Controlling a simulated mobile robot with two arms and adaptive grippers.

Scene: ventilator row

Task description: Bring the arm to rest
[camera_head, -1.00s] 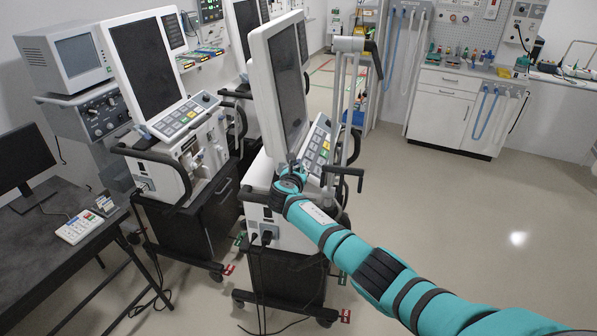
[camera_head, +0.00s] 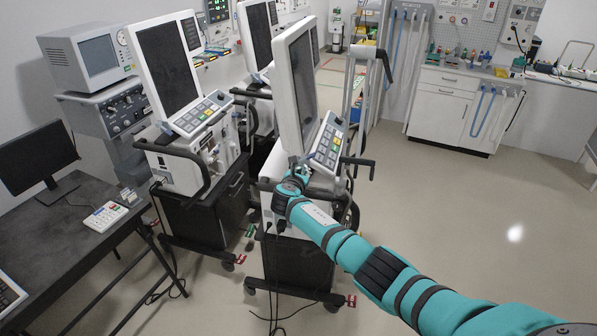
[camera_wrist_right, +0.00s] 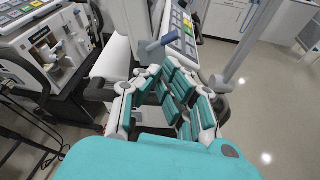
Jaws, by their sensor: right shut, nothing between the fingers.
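My right arm reaches in from the lower right in the head view, with teal covers and dark bands. My right gripper (camera_head: 298,170) is at the front ventilator (camera_head: 293,90), just below its screen and left of its keypad (camera_head: 328,145). In the wrist view the teal-padded fingers of the right gripper (camera_wrist_right: 168,82) are shut with nothing between them. They lie in front of the ventilator's white body and keypad (camera_wrist_right: 182,30). I cannot tell whether they touch it. My left gripper is not in view.
A second ventilator (camera_head: 165,65) stands to the left, with a monitor stack (camera_head: 85,60) behind it. A dark desk (camera_head: 90,240) with a screen is at the far left. Cables lie on the floor by the carts. The floor (camera_head: 460,210) at the right is clear.

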